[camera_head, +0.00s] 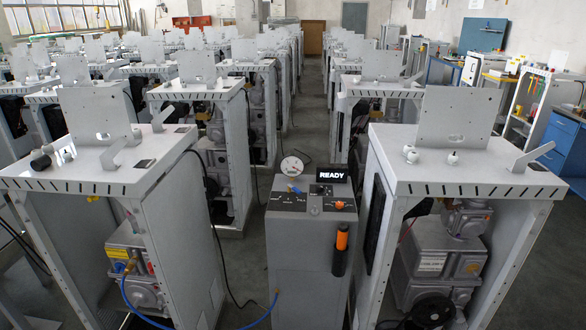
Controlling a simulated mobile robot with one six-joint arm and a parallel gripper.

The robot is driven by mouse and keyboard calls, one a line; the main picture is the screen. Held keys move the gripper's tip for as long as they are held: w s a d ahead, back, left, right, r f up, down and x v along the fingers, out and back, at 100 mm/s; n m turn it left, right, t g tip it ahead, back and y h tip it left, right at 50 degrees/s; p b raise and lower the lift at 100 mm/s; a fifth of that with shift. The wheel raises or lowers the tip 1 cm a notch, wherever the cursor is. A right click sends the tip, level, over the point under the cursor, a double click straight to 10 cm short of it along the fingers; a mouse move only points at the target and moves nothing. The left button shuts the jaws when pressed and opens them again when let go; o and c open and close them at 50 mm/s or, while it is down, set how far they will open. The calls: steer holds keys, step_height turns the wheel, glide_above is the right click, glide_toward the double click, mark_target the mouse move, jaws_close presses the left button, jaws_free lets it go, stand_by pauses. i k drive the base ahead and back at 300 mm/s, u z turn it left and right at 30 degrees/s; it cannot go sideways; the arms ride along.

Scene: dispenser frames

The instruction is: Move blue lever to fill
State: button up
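A grey dispenser cabinet (302,252) stands in the middle foreground between two frames. On its sloped top panel, a small blue lever (294,188) sits at the left, below a round white dial gauge (291,167). The lever points up and to the left. The markings beside it are too small to read, so I cannot tell its setting. My gripper is not in view.
An orange knob (339,205) is at the panel's right. An orange and black handle (341,240) hangs on the cabinet front. A blue hose (262,319) runs low at the left. White metal frames (100,176) flank the cabinet closely; an aisle (308,120) runs behind.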

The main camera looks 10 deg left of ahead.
mark_target(291, 187)
steer(key=u, duration=0.2)
steer(key=i, duration=1)
steer(key=u, duration=0.4)
